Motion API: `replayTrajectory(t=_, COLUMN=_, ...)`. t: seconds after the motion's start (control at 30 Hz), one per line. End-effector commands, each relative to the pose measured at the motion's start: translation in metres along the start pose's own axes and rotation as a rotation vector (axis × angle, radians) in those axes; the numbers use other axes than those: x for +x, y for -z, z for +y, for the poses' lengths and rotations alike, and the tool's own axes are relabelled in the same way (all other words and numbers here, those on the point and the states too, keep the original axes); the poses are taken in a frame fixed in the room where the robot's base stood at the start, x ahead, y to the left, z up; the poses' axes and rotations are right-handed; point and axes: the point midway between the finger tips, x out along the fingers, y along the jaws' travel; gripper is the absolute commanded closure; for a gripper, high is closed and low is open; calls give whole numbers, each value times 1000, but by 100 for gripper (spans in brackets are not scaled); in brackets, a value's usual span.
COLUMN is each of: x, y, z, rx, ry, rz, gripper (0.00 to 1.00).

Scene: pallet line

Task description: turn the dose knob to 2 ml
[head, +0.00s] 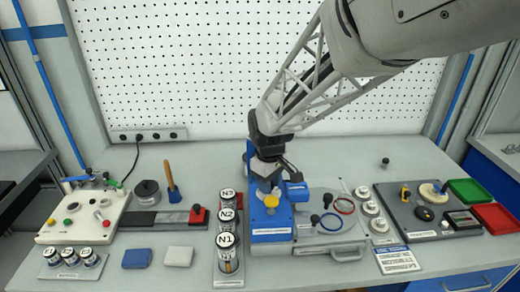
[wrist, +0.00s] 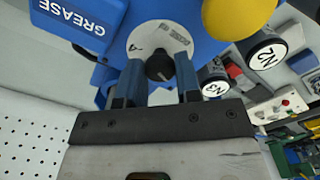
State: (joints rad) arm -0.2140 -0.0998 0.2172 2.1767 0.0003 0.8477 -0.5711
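The dose knob (wrist: 160,67) is a small dark knob with a light pointer mark. It sits on a pale round dial plate (wrist: 143,35) on a blue device. A "4" is readable on the plate's left; the small print at right is unclear. My gripper (wrist: 161,70) has one finger on each side of the knob, very close to it. Whether the fingers press on it or leave a thin gap, I cannot tell. In the head view the blue dispenser (head: 272,229) stands mid-bench with my gripper (head: 266,172) at its upper part, and the knob is hidden there.
A yellow ball (wrist: 236,15) sticks out close to my gripper, and shows in the head view (head: 271,201). A blue box marked "GREASE" (wrist: 80,20) is on the other side. Jars N1 (head: 228,262), N2 (head: 227,222) and N3 (head: 227,198) stand left of the dispenser.

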Motion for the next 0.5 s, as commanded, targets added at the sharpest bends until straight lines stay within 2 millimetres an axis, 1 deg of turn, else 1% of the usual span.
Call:
replayTrajectory(t=0.03, x=0, y=0, z=0, rx=0, ry=0, rz=0, gripper=78)
replayTrajectory(t=0.1, x=0, y=0, z=0, rx=0, ry=0, rz=0, gripper=89)
replayTrajectory(t=0.13, x=0, y=0, z=0, rx=0, ry=0, rz=0, gripper=92)
replayTrajectory(t=0.5, x=-1, y=0, z=0, rx=50, ry=-1, rz=1, gripper=92)
